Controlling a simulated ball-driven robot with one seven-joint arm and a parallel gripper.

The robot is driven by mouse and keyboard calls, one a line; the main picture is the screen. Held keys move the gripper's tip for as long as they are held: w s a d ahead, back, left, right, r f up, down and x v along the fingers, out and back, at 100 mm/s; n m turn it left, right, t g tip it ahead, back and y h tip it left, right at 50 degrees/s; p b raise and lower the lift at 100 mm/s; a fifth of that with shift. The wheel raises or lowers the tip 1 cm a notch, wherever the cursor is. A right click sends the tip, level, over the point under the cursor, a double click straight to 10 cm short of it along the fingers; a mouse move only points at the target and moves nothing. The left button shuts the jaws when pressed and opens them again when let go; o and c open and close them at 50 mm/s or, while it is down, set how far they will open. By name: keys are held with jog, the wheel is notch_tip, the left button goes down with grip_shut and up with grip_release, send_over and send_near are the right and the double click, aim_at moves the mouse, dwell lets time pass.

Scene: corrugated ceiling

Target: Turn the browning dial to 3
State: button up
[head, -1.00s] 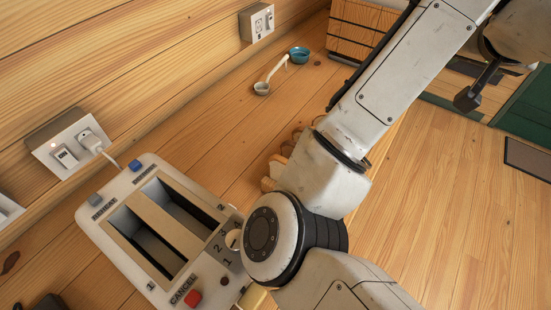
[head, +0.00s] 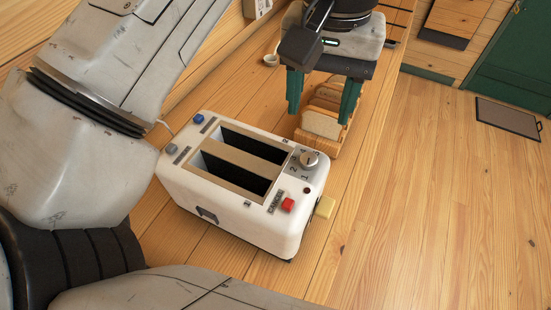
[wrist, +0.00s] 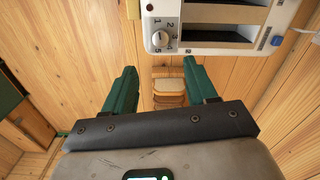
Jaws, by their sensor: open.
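The white toaster (head: 245,215) stands on the wooden counter with two empty-looking slots. Its round metallic browning dial (head: 309,160) sits on a grey numbered plate at the right end of its top. The dial also shows near the top of the wrist view (wrist: 160,38); I cannot tell which number it points to. My gripper (head: 322,108) is open, with green fingers pointing down behind the toaster, above the bread.
Bread slices in a wooden rack (head: 322,122) stand just behind the toaster, under my gripper. A red cancel button (head: 288,205) and a pale yellow lever (head: 325,207) are near the dial. A small white ladle (head: 270,60) lies farther back. The counter edge runs along the right.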

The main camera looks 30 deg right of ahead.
aim_at(309, 158)
notch_tip(309, 158, down, 11)
jog(key=shift+a+r, duration=0.1)
jog(key=shift+r, duration=0.1)
dwell(0.3)
jog(key=c, duration=1.1)
jog(key=shift+o, duration=0.2)
